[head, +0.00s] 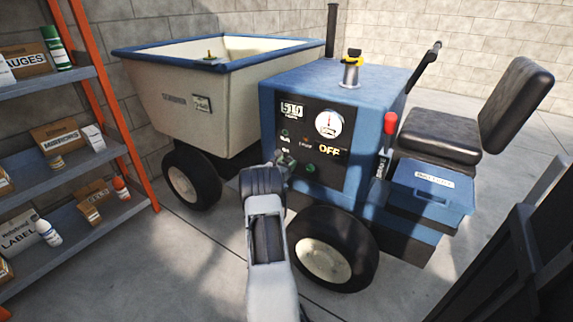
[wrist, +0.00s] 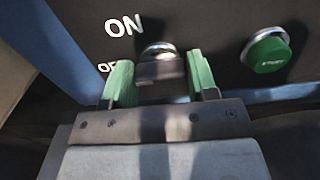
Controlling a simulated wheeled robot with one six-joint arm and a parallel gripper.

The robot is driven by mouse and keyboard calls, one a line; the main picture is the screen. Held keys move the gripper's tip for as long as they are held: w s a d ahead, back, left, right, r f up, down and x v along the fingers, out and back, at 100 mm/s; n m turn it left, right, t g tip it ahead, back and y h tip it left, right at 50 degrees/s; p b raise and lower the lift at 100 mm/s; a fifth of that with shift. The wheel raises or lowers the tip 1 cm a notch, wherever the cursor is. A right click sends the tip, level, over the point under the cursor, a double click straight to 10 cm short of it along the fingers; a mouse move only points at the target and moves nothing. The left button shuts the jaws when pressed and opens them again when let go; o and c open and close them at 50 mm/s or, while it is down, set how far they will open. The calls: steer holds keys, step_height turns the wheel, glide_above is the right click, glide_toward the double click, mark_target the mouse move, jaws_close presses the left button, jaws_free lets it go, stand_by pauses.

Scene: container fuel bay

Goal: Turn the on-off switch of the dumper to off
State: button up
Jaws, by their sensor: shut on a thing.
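The dumper (head: 355,95) has a blue body, a cream skip and a black control panel (head: 340,105) with a round gauge and yellow OFF lettering. In the wrist view the on-off switch (wrist: 158,50) is a metallic knob beside a white ON label (wrist: 124,25) and an OFF label (wrist: 107,67) partly covered by a finger. My gripper (wrist: 160,78) has its green-padded fingers on either side of the knob, shut on it. In the head view my gripper (head: 286,167) is at the lower left of the panel, and my wrist hides the switch.
A green START button (wrist: 267,54) is right of the switch. A red-handled lever (head: 389,125), black seat (head: 440,145) and blue box (head: 430,190) are on the dumper's right. An orange-framed shelf (head: 115,105) with goods stands left. A front wheel (head: 325,258) is beside my arm.

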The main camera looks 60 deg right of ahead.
steer(key=o, duration=0.9)
steer(key=shift+a, duration=0.1)
steer(key=a+p, duration=0.4)
steer(key=a, duration=0.9)
steer(key=shift+a, duration=0.35)
